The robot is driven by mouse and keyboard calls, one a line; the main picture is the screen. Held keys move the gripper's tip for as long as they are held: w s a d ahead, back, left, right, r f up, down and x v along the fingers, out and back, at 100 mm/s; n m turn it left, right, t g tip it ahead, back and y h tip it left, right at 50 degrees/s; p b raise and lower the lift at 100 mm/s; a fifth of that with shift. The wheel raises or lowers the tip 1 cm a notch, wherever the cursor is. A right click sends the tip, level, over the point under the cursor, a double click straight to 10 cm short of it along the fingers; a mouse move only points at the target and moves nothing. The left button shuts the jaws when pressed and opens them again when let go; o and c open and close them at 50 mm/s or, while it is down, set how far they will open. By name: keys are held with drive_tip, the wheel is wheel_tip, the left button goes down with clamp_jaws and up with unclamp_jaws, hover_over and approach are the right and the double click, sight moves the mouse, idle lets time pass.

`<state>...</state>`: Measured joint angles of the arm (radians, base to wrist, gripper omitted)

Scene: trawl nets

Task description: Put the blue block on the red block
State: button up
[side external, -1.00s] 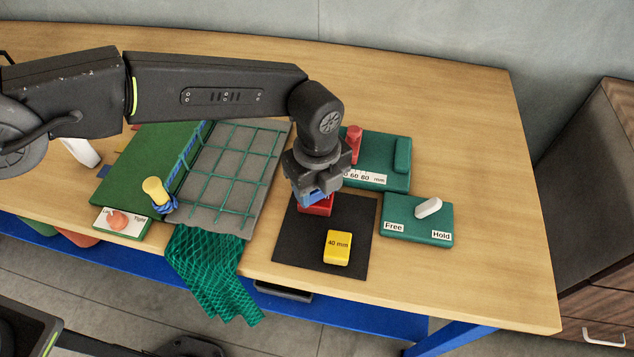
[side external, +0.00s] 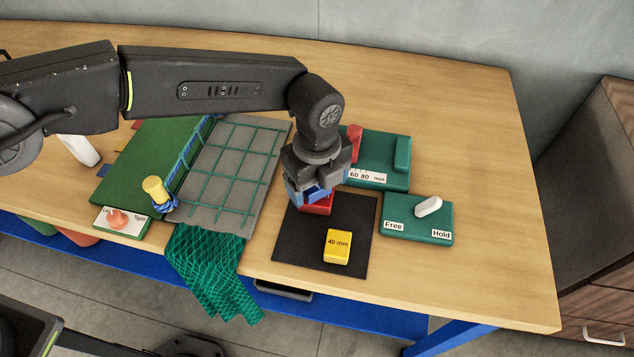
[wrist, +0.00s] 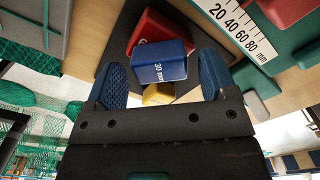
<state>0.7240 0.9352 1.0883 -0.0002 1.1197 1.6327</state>
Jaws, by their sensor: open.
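The blue block (wrist: 160,70), marked 30 mm, sits between the blue finger pads of my gripper (wrist: 163,80) in the wrist view, with a gap on each side. The red block (wrist: 163,30) is just beyond and under it in that view. In the side view the blue block (side external: 318,194) shows partly under my gripper (side external: 317,191), and the red block (side external: 318,208) shows directly beneath, on a black mat (side external: 355,215). The blue block appears to rest on the red block; the fingers hide part of the contact. My gripper is open around the blue block.
A yellow 40 mm block (side external: 337,247) stands on the mat in front. A green Free/Hold switch panel (side external: 417,225) is to the right, and a green gauge panel (side external: 385,150) with a red peg is behind. A net frame (side external: 230,165) lies left.

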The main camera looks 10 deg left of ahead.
wheel_tip(320, 180, up, 11)
drive_tip(key=shift+r, duration=0.15)
drive_tip(key=s+a+r+n+t, duration=0.1)
drive_tip(key=a+r+n, duration=0.3)
drive_tip(key=a, duration=0.3)
drive_tip(key=s+a+r+n+t+h, duration=0.1)
drive_tip(key=a+r+n, duration=0.3)
drive_tip(key=a, duration=0.3)
drive_tip(key=s+a+r+n, duration=0.1)
drive_tip(key=a+r+n, duration=0.35)
drive_tip(key=a, duration=0.25)
drive_tip(key=s+a+f+n+t, duration=0.1)
drive_tip(key=s+a+f+n, duration=0.1)
drive_tip(key=s+a+n, duration=0.5)
drive_tip(key=s+a+f+n+t+y, duration=0.1)
drive_tip(key=s+a+f+n+t, duration=0.1)
drive_tip(key=s+a+n, duration=0.5)
drive_tip(key=shift+s+a+f+t, duration=0.35)
drive_tip(key=shift+s+a, duration=0.6)
drive_tip(key=shift+s, duration=0.3)
